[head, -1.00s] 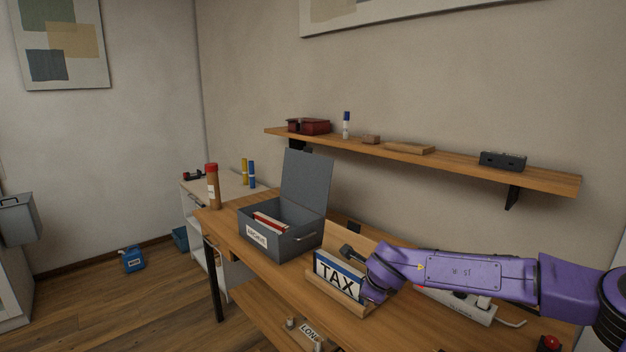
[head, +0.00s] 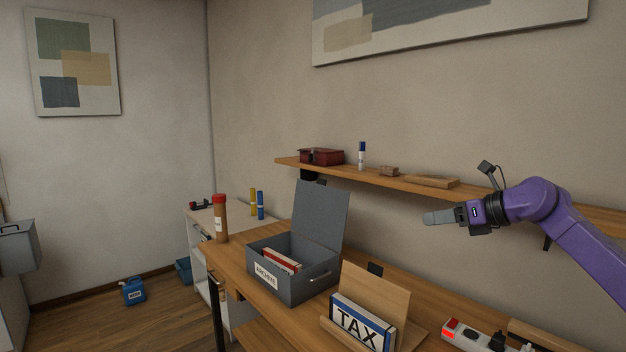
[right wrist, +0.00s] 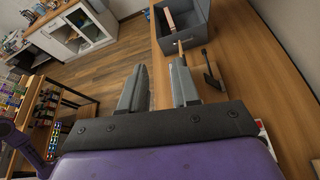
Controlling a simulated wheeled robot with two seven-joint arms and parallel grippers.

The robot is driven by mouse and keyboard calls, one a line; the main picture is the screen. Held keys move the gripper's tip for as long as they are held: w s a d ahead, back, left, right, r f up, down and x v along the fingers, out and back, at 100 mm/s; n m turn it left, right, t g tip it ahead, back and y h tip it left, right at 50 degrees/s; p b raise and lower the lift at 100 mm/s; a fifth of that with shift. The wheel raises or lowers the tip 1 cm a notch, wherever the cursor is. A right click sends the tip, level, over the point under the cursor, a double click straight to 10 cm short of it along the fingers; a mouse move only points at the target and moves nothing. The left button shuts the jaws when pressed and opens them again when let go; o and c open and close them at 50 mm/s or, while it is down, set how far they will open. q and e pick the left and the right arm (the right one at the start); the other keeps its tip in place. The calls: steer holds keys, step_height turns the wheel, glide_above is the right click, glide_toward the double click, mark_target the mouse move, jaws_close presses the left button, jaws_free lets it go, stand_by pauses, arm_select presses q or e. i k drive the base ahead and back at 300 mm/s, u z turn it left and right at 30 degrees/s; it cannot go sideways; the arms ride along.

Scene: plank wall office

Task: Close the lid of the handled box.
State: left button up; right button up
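The grey handled box (head: 299,292) labelled ARCHIVE stands on the wooden desk, with a metal handle on its side. Its lid (head: 321,214) is open and tilted a little back from upright. Red and white files (head: 282,259) sit inside. My right gripper (head: 427,218) is in the air to the right of the lid and higher than the box, pointing left and touching nothing. In the right wrist view its two fingers (right wrist: 160,78) are apart with nothing between them, and part of the box (right wrist: 206,38) shows beyond them. My left gripper is not in view.
A TAX box (head: 360,328) in a wooden holder stands right of the handled box. A brown bottle (head: 220,222) stands to its left. A wall shelf (head: 411,186) with small items runs behind the lid. A power strip (head: 470,338) lies at the desk's right.

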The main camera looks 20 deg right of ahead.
mark_target(320, 213)
steer(key=z, duration=0.05)
steer(key=i, duration=1.75)
